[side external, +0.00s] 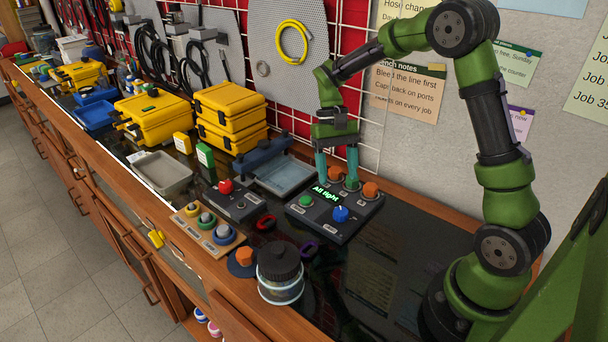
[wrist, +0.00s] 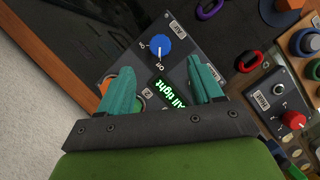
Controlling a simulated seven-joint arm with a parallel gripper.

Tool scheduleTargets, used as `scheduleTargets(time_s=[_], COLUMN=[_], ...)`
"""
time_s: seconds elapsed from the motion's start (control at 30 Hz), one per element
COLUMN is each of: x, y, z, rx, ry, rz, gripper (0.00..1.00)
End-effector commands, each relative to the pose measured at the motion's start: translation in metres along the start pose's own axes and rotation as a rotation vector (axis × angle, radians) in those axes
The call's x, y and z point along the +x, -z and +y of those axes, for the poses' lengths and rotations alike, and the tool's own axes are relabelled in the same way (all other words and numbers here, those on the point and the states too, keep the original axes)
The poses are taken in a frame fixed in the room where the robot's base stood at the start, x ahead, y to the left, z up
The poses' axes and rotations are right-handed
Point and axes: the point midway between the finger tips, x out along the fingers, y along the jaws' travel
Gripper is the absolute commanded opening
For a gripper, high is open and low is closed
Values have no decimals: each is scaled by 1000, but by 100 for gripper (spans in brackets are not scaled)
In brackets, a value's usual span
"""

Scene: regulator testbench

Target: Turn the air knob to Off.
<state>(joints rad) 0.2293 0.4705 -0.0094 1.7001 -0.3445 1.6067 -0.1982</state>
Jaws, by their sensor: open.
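The air knob (side external: 341,214) is a round blue knob on the front of a dark panel box (side external: 318,217). In the wrist view the blue knob (wrist: 160,45) has the words On and Off printed beside it, and its white mark appears to point toward Off. My gripper (side external: 337,180) is open, with teal fingers pointing down over the back part of the box. In the wrist view my gripper (wrist: 161,66) has nothing between its fingers, and the knob lies apart, beyond the fingertips. A lit green display (side external: 326,194) on the box reads "All tight".
Orange knobs (side external: 370,189) and a green button (side external: 306,201) share the box. A red-knob box (side external: 239,204), a button board (side external: 208,227) and a lidded jar (side external: 281,275) stand nearby. A grey-blue tray (side external: 286,175) sits behind left. The dark bench to the right is clear.

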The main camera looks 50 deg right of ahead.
Motion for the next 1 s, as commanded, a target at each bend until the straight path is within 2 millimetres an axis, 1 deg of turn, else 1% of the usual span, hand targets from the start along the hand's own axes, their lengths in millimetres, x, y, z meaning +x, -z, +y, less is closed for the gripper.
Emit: scheduleTargets(time_s=[0.03,0.2,0.3,0.4,0.5,0.63,0.87,0.97,1.0], x=[-14,-51,-67,-77,-82,-84,-84,-82,-78], y=[1,1,1,1,0,0,0,6,8], z=[0,0,0,0,0,0,0,2,2], rx=[1,1,1,1,0,0,4,5,2], ry=[2,1,0,-1,0,0,-1,-6,-9], rz=[5,4,4,1,0,0,1,28,36], gripper=[65,65,65,65,65,65,65,65,65])
